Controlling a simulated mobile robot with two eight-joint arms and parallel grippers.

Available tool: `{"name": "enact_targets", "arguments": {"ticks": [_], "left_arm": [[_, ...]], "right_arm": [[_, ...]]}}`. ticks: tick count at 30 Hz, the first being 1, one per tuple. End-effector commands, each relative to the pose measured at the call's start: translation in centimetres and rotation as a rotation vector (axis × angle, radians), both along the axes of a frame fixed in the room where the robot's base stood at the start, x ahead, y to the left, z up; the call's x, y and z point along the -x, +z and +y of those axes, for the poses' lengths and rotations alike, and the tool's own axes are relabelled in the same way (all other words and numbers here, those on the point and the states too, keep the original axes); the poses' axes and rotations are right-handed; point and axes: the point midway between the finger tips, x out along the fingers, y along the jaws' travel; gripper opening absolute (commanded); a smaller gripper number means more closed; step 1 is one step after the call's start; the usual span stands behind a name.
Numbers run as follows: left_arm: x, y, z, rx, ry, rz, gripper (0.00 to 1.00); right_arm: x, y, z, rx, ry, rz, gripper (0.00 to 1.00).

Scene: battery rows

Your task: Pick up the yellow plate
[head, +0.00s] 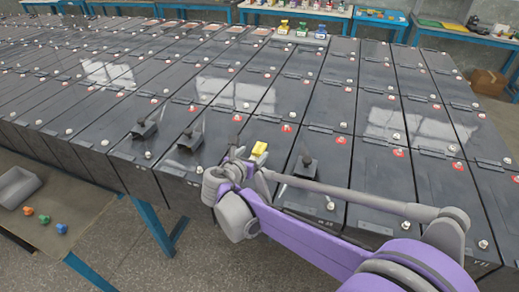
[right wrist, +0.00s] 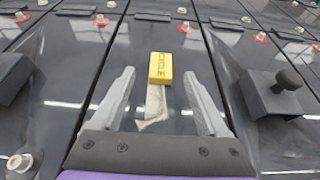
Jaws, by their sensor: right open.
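The yellow plate (head: 259,149) is a small block with dark marks on its face. In the right wrist view the yellow plate (right wrist: 160,68) is on a black battery top, just past the fingertips and between their lines. My right gripper (head: 252,161) is close to the plate in the head view. In the right wrist view this gripper (right wrist: 160,80) is open, with a finger on each side and nothing held. A pale strip (right wrist: 155,104) shows between the fingers, below the plate. My left gripper is not in view.
Rows of black batteries with terminals fill the table. Dark blocks with knobs (head: 306,164) stand on the batteries near the gripper; one block (right wrist: 275,97) is right of the fingers. A grey bin (head: 18,187) and small coloured pieces (head: 44,219) are on a lower-left table.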

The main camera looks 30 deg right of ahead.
Motion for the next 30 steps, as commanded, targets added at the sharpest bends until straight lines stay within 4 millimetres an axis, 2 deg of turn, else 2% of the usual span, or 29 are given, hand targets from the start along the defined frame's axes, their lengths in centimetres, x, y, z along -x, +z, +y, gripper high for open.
{"name": "enact_targets", "arguments": {"ticks": [7, 17, 27, 30], "left_arm": [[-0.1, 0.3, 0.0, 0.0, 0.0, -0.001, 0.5], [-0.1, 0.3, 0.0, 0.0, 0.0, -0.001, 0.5], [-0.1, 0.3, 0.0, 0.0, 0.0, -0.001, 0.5], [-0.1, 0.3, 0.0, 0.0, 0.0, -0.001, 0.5]], "right_arm": [[-2.0, -1.4, -2.8, -0.001, -0.003, -0.001, 0.78], [-2.4, -1.6, -3.2, 0.0, -0.001, 0.0, 0.76], [-2.4, -1.6, -3.2, 0.0, -0.001, 0.0, 0.14], [-2.4, -1.6, -3.2, 0.0, -0.001, 0.0, 0.0]]}}
